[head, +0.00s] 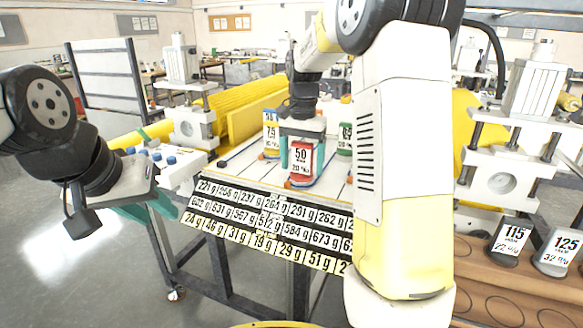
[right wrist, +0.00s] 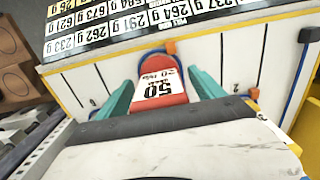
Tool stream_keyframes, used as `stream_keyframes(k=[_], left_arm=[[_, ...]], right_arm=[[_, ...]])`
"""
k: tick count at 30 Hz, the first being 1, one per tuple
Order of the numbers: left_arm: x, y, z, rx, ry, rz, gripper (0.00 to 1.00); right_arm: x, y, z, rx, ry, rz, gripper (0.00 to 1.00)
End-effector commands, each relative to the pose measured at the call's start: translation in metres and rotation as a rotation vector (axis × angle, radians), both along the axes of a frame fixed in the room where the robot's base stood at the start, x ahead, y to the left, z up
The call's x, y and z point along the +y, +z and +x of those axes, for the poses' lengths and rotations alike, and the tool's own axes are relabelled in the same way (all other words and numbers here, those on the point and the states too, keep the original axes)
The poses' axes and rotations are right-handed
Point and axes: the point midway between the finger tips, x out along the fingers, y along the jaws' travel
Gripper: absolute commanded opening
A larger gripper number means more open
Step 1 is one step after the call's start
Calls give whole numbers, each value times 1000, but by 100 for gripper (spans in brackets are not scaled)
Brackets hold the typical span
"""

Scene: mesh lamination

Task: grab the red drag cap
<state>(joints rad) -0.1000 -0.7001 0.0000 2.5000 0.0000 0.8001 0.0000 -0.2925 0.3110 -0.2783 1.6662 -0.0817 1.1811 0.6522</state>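The red drag cap (head: 301,162), with a white label reading 50, stands on the white table. It also shows in the right wrist view (right wrist: 160,88). My right gripper (head: 302,152) is over it from above, one teal finger on each side. In the right wrist view the fingers (right wrist: 163,90) are spread around the cap, with a gap on the left; contact on the right is unclear. My right arm hides part of the table.
A yellow-and-blue block (head: 271,134) and a green block (head: 345,138) stand just behind the cap. A number board (head: 265,222) lines the front edge. White blocks with blue knobs (head: 165,168) are at the left. Dark 115 (head: 510,240) and grey 125 (head: 558,250) caps are at the right.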

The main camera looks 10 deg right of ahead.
Motion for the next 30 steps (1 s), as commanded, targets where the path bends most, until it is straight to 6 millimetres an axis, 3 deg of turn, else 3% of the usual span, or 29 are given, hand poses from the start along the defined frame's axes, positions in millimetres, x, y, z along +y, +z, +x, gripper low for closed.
stream_keyframes(k=[1, 9, 12, 23, 30], left_arm=[[0, 0, 0, 0, 0, 0, 36], [0, 0, 0, 0, 0, 0, 36], [0, 0, 0, 0, 0, 0, 36], [0, 0, 0, 0, 0, 0, 36], [0, 0, 0, 0, 0, 0, 36]], right_arm=[[0, 0, 0, 0, 0, 0, 68], [0, 0, 0, 0, 0, 0, 15], [0, 0, 0, 0, 0, 0, 0], [0, 3, 0, -3, 0, 1, 0], [0, 20, 1, -5, 0, 0, 0]])
